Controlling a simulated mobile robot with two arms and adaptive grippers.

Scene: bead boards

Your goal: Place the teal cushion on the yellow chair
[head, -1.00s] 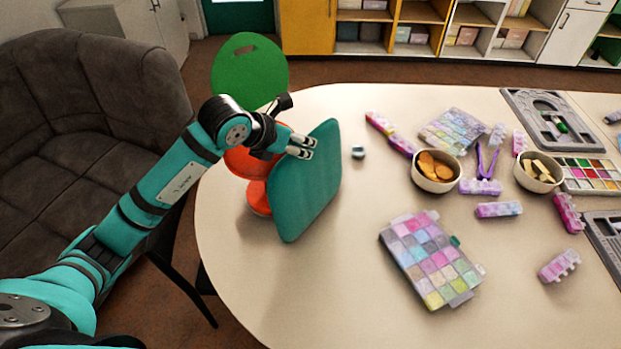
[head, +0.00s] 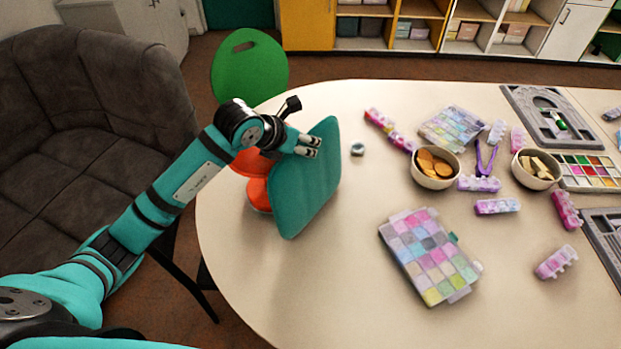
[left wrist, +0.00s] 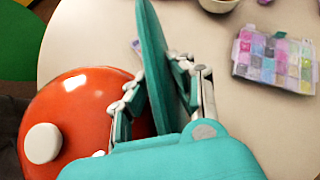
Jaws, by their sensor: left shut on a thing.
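The teal cushion (head: 308,185) is a thin flat square, held tilted on its edge over the left end of the table. My left gripper (head: 311,147) is shut on its upper edge. In the left wrist view the cushion (left wrist: 165,60) runs between the two fingers of the left gripper (left wrist: 160,85). I cannot tell whether its lower corner touches the table. No yellow chair shows; a green chair (head: 248,66) stands behind the table's left end. My right gripper is not in view.
A red-orange round object (head: 257,192) stands beside the cushion, partly hidden. The table (head: 330,290) holds a bead box (head: 430,255), bowls (head: 435,182) and several bead strips to the right. A dark grey sofa (head: 85,120) is at the left.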

